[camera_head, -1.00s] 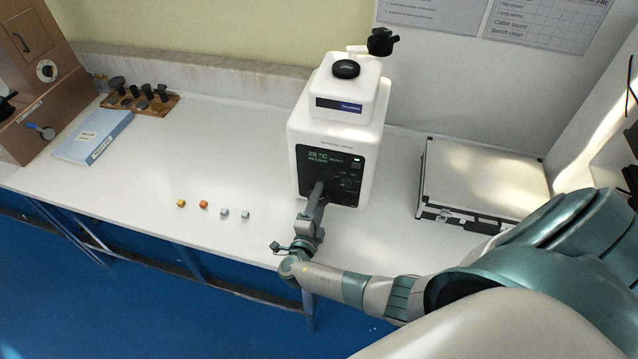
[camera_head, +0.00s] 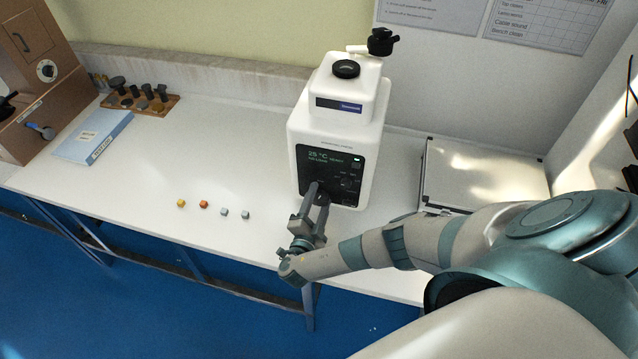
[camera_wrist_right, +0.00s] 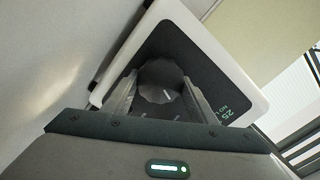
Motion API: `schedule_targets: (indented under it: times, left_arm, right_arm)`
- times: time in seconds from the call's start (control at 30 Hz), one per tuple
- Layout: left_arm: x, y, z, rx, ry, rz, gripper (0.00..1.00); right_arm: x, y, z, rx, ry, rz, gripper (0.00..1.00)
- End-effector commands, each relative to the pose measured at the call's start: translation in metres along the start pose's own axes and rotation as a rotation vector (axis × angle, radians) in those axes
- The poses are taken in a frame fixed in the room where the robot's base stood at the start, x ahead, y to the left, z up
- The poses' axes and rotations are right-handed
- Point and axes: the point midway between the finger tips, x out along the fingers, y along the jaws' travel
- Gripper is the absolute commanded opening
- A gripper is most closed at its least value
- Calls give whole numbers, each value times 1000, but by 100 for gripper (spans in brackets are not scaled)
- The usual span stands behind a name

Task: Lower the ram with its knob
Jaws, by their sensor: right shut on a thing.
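A white tester (camera_head: 335,135) stands on the bench, with a dark front panel (camera_head: 343,168) that shows a lit "25 °C" reading. My right gripper (camera_head: 317,194) is at the lower part of this panel, coming from the front. In the right wrist view a dark faceted knob (camera_wrist_right: 160,82) with a light pointer mark sits between my two fingers, and the gripper is shut on it. The head view mostly hides this knob behind the fingers. I cannot make out the ram for sure in either view. My left gripper is not in view.
Several small cubes (camera_head: 203,204) lie on the bench left of the tester. A silver case (camera_head: 485,178) stands to its right, partly behind my arm. A blue box (camera_head: 92,135), a wooden rack (camera_head: 140,101) and a brown cabinet (camera_head: 40,75) are at the left.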

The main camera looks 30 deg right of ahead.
Motion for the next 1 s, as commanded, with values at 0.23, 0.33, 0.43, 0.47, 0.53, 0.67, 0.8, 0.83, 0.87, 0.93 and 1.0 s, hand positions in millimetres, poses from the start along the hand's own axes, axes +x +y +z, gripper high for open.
schedule_targets:
  times: [0.23,0.33,0.43,0.47,0.53,0.67,0.8,0.83,0.87,0.93,1.0]
  left_arm:
    - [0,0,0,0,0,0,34]
    - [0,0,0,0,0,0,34]
    - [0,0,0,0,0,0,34]
    - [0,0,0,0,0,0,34]
    - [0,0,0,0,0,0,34]
    - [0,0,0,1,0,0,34]
    - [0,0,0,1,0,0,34]
    - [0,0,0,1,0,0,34]
    - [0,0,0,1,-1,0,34]
    - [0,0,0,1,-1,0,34]
    - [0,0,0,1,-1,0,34]
  right_arm:
    - [0,-3,2,-93,-3,-4,29]
    - [0,-2,2,-129,-3,-3,29]
    - [0,-2,1,-161,-2,-2,29]
    - [0,-2,1,-170,-3,-3,29]
    - [0,-2,2,-188,-3,-2,29]
    - [-1,-2,2,-216,-4,-1,29]
    - [-2,-1,2,-234,-4,1,29]
    - [-2,-1,2,-236,-4,1,29]
    - [-2,-1,2,-238,-4,1,29]
    - [-2,0,2,-241,-4,1,29]
    - [-2,0,2,-243,-4,2,29]
